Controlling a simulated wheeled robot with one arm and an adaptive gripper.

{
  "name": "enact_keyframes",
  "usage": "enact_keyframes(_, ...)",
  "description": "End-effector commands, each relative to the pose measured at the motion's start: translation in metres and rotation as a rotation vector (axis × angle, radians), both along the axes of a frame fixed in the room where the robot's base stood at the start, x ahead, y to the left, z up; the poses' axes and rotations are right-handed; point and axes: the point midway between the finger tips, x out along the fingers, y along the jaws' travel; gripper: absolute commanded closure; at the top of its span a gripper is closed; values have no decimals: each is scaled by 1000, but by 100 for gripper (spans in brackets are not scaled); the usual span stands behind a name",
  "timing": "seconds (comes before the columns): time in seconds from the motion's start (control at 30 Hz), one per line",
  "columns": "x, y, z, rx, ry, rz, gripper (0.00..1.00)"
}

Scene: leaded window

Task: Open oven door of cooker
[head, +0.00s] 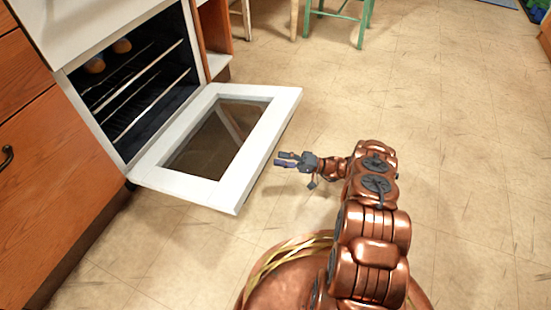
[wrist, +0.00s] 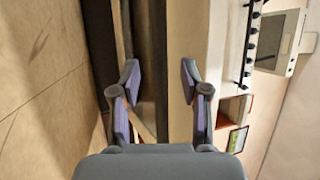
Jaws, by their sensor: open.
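The cooker's white oven door (head: 176,184) is folded down and lies about level, with a dark glass pane in its middle. The open cavity of the cooker (head: 130,90) shows wire racks and round brown items on the upper rack. My gripper (head: 277,160) is open and empty, close to the outer edge of the door; I cannot tell whether it touches. In the wrist view the spread fingers of my gripper (wrist: 158,80) have the pale door edge (wrist: 180,120) beyond them.
A wooden drawer cabinet (head: 50,150) stands left of the cooker. A green chair (head: 345,18) and a pale chair stand at the back. The tiled floor (head: 440,120) to the right is clear.

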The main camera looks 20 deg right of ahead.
Motion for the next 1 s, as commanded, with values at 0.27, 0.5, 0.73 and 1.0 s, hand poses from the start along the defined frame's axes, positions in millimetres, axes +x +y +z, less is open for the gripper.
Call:
enact_keyframes(0.27,-5,-14,-5,2,1,1,55)
enact_keyframes(0.5,-6,-16,-6,2,1,1,55)
enact_keyframes(0.73,-6,-16,-6,2,1,1,55)
enact_keyframes(1.0,-6,-16,-6,2,1,1,55)
